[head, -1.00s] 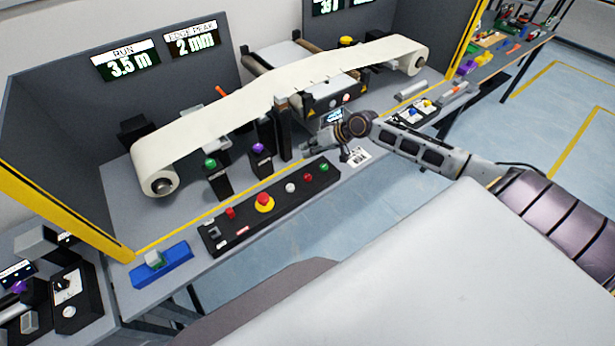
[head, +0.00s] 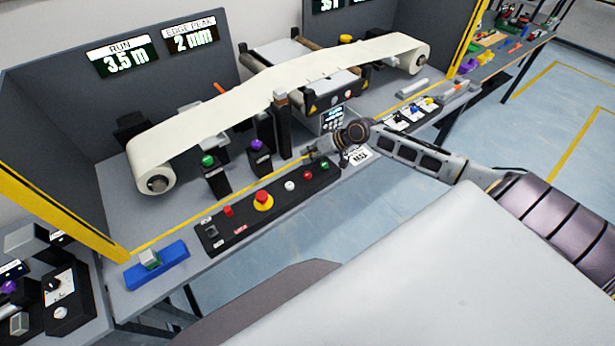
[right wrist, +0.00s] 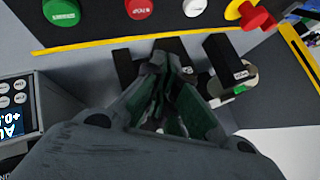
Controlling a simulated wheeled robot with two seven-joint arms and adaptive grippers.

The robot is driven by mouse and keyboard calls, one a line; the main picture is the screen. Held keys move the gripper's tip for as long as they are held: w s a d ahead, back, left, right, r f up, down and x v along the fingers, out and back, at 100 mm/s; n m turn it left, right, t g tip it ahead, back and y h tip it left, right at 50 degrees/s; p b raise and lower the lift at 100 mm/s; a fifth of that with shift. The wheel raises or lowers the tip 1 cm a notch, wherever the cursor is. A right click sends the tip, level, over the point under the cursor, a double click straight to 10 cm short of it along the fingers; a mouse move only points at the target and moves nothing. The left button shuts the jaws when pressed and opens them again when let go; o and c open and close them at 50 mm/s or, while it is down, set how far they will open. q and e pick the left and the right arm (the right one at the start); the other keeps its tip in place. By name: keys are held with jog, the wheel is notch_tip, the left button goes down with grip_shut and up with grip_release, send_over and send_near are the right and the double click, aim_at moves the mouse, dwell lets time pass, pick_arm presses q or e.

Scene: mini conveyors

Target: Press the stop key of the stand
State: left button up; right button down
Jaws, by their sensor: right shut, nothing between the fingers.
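The stand's black key panel (head: 240,222) lies along the front edge of the bench. On it are a red key (head: 308,174), a green key (head: 324,164), a white key (head: 290,186) and a red mushroom button on a yellow base (head: 263,199). In the right wrist view the red key (right wrist: 138,8) sits at the top edge between the green key (right wrist: 60,12) and the white key (right wrist: 194,6); its lettering is too small to read surely. My right gripper (head: 312,153) is shut and empty, near the panel's right end beside the red and green keys, apparently above them. My left gripper is out of view.
A white web on rolls (head: 220,108) runs behind the panel. Dark posts with a green knob (head: 208,160) and a purple knob (head: 257,144) stand between. A small display unit (head: 333,119) is behind the gripper. A blue block (head: 157,265) lies left.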

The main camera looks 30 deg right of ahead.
aim_at(308, 172)
jog(key=shift+f+b, duration=1)
jog(key=shift+f, duration=0.2)
jog(key=shift+f+b, duration=0.4)
jog(key=shift+f, duration=1.55)
dwell(1.4)
jog(key=shift+r, duration=0.2)
jog(key=shift+r+p, duration=0.75)
jog(key=shift+p, duration=0.2)
jog(key=shift+r+p, duration=1.2)
jog(key=shift+p, duration=0.05)
jog(key=shift+r+p, duration=0.95)
jog(key=shift+r, duration=0.4)
